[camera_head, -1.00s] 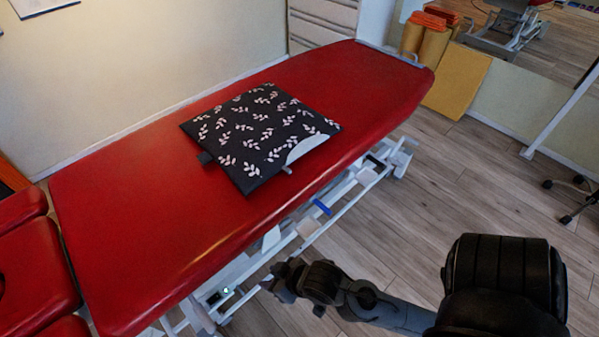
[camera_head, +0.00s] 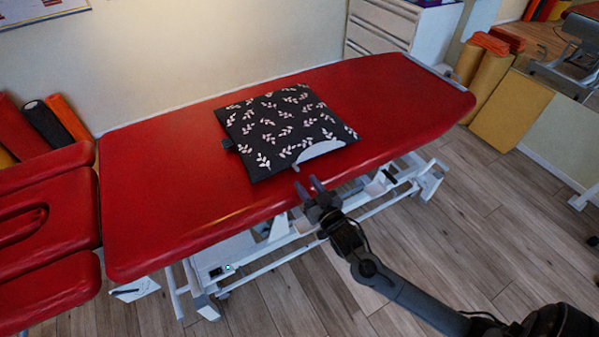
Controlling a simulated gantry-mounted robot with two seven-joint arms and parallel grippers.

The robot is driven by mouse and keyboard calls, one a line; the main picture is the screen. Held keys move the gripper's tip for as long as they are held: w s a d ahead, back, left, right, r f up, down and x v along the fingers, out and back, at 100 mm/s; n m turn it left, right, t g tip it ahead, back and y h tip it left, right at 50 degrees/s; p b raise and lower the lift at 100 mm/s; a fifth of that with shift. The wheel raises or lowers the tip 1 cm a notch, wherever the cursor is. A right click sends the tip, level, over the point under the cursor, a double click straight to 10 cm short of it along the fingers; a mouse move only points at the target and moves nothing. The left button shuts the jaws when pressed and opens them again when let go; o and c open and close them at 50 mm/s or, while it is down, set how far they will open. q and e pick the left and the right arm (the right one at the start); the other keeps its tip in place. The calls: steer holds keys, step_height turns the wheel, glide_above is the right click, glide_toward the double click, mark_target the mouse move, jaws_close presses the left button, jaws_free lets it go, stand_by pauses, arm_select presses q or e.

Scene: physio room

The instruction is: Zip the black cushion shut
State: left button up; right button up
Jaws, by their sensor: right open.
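The black cushion (camera_head: 274,118) with a pale leaf pattern lies flat on the red treatment table (camera_head: 165,190). A whitish curved patch (camera_head: 320,151) shows along its near right edge, with a small light tab (camera_head: 296,168) at that patch's left end. My right gripper (camera_head: 308,188) is open and empty at the table's near edge, just below the small light tab and apart from the cushion. My left gripper is not in view.
The table's separate red head sections (camera_head: 45,220) stand at the left. Coloured rolls (camera_head: 45,122) lean by the wall behind them. A white drawer unit (camera_head: 385,30) and yellow blocks (camera_head: 510,108) stand at the back right. The red surface around the cushion is clear.

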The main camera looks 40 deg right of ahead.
mark_target(299, 170)
steer(key=w, duration=0.1)
steer(key=w+d+b, duration=0.1)
steer(key=w, duration=0.1)
steer(key=shift+w+d+f, duration=0.15)
steer(key=shift+d+f, duration=0.05)
steer(key=shift+d, duration=0.1)
steer(key=shift+a+b+x, duration=0.2)
steer(key=shift+b+x, duration=0.25)
steer(key=shift+x, duration=0.55)
steer(key=shift+w+r, duration=0.1)
steer(key=shift+w, duration=0.2)
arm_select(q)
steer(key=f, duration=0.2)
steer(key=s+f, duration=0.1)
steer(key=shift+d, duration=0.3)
arm_select(e)
steer(key=shift+d, duration=0.15)
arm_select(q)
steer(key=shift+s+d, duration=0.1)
arm_select(e)
steer(key=shift+c, duration=0.4)
jaws_close()
